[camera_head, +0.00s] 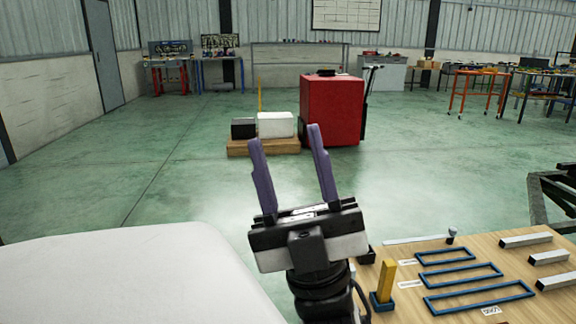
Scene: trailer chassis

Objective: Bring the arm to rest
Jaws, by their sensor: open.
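My gripper (286,142) is in the middle of the head view, pointing up and away from me. Its two purple fingers are spread apart with nothing between them. The black and white gripper body sits below them, on a dark wrist that runs down to the bottom edge. The gripper appears in front of the open green floor, left of a wooden table (408,306). The rest of my arm is mostly out of view.
The table holds blue rectangular frames (446,256), a yellow block (386,279) and metal bars (525,240). A red cabinet (332,108) and a pallet (262,146) with boxes stand farther back. A dark metal frame (552,197) is at right.

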